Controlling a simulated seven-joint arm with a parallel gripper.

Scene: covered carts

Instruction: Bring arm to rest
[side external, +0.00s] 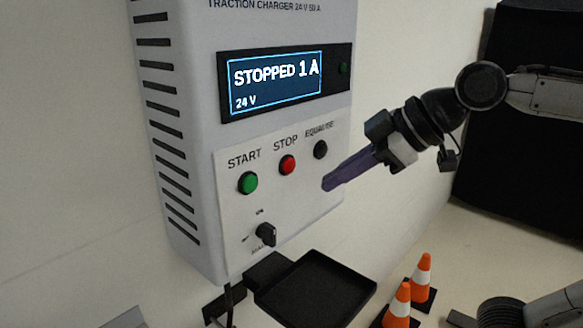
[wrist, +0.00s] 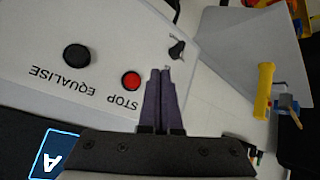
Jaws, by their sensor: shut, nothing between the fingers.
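My gripper (side external: 327,185) is shut and empty. Its two long purple-grey fingers lie together, pointing left and down toward the charger's front panel, below the black EQUALISE button (side external: 320,149). I cannot tell whether the tips touch the panel. The grey charger (side external: 185,150) has a lit display (side external: 275,85) reading "STOPPED 1 A" and "24 V". In the wrist view the fingertips (wrist: 160,72) appear beside the red STOP button (wrist: 131,80), with the black rotary knob (wrist: 177,48) past them. The green START button (side external: 247,183) shows in the side view.
A black tray (side external: 318,312) juts out below the charger. Two orange and white cones (side external: 423,265) stand to the lower right. A dark panel (side external: 530,150) is behind my arm. In the wrist view, a yellow object (wrist: 263,90) lies to the right.

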